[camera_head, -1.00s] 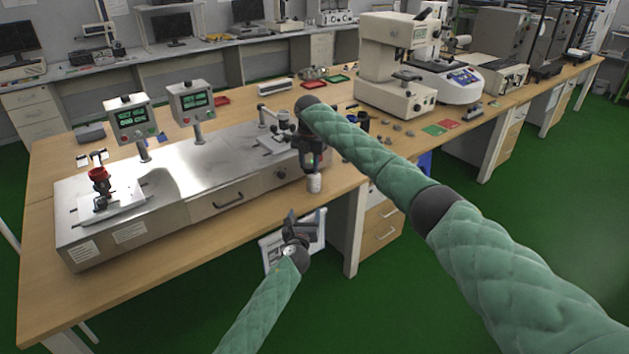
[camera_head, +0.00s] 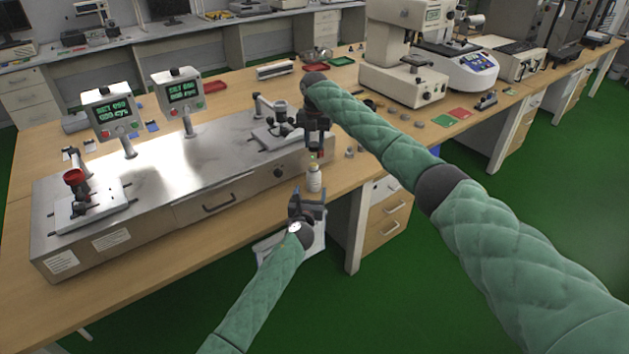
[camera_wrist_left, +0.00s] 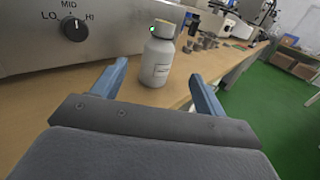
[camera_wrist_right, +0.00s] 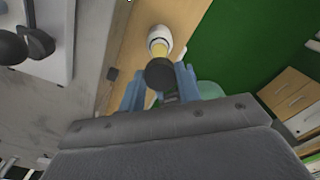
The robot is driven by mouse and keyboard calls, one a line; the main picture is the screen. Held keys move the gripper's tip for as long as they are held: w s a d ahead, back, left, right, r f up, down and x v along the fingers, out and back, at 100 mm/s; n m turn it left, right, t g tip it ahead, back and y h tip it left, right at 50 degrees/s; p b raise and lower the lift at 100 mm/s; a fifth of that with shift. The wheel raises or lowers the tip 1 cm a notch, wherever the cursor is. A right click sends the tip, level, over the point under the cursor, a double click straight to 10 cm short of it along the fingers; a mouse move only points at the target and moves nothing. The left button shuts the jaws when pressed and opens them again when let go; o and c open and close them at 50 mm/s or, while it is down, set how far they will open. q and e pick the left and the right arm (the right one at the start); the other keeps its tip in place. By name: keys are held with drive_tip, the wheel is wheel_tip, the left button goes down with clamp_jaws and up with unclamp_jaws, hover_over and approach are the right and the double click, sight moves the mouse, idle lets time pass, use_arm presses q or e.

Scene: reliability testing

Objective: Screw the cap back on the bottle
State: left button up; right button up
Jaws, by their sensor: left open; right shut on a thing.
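The white bottle (camera_head: 314,181) stands upright near the front edge of the wooden bench, its yellowish neck uncovered. It also shows in the left wrist view (camera_wrist_left: 158,60) and right wrist view (camera_wrist_right: 158,42). My left gripper (camera_head: 308,203) is open just in front of the bottle, low down; its fingers (camera_wrist_left: 158,88) point toward either side of it, with the bottle beyond the tips. My right gripper (camera_head: 317,150) is above the bottle, shut on a dark round cap (camera_wrist_right: 160,74). A small gap shows between cap and neck in the head view.
A long metal test machine (camera_head: 160,185) stands close behind and left of the bottle. Small grey parts (camera_head: 420,121) and a white microscope-like instrument (camera_head: 402,84) are on the bench to the right. The bench edge is close by the bottle.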

use_arm(q)
drive_tip(key=w, duration=0.4)
drive_tip(key=w+d, duration=0.1)
drive_tip(key=w, duration=0.6)
drive_tip(key=shift+w+d, duration=0.3)
drive_tip(key=shift+w, duration=0.05)
drive_tip(key=c, duration=1.5)
drive_tip(key=shift+o, duration=0.2)
use_arm(e)
hover_over(314, 164)
drive_tip(key=shift+f, duration=2.45)
